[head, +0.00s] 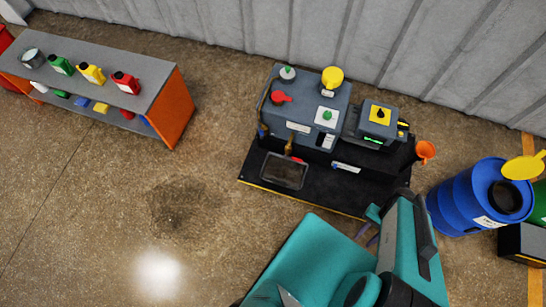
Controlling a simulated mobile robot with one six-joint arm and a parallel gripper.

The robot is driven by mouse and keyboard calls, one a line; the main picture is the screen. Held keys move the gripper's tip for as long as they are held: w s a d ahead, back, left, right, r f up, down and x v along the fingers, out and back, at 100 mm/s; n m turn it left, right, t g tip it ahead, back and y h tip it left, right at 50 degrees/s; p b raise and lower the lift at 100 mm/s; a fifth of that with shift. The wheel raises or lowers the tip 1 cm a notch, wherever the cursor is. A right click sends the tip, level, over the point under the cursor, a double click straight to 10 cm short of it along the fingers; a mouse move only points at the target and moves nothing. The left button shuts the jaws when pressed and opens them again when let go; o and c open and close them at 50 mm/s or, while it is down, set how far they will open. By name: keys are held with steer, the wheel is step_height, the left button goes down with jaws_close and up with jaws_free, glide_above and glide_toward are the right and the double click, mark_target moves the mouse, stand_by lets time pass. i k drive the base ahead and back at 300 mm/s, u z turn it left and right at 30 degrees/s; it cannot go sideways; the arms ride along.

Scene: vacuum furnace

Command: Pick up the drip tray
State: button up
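The drip tray (284,171) is a shallow, dark rectangular pan with a pale metal rim. It sits on the front left of the black base platform (345,188), below a small brass spout or valve (288,148) on the grey pump unit. A red item touches or overlaps its upper right corner; I cannot tell which. My teal arm fills the lower middle. What seems to be my gripper (368,232) is small and partly hidden beside the arm, right of and below the tray and apart from it. Its fingers are not clear.
The pump unit (300,110) stands directly behind the tray. An orange funnel (426,151) and a blue drum (468,198) are at right. A bench (150,85) with several bottles is at upper left. Floor left of the platform is clear, with a dark stain (178,205).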

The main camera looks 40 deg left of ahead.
mark_target(278, 169)
steer(key=z, duration=0.4)
steer(key=k, duration=0.15)
steer(key=u, duration=2.1)
steer(key=k, duration=0.9)
steer(key=z, duration=0.15)
steer(key=i, duration=0.7)
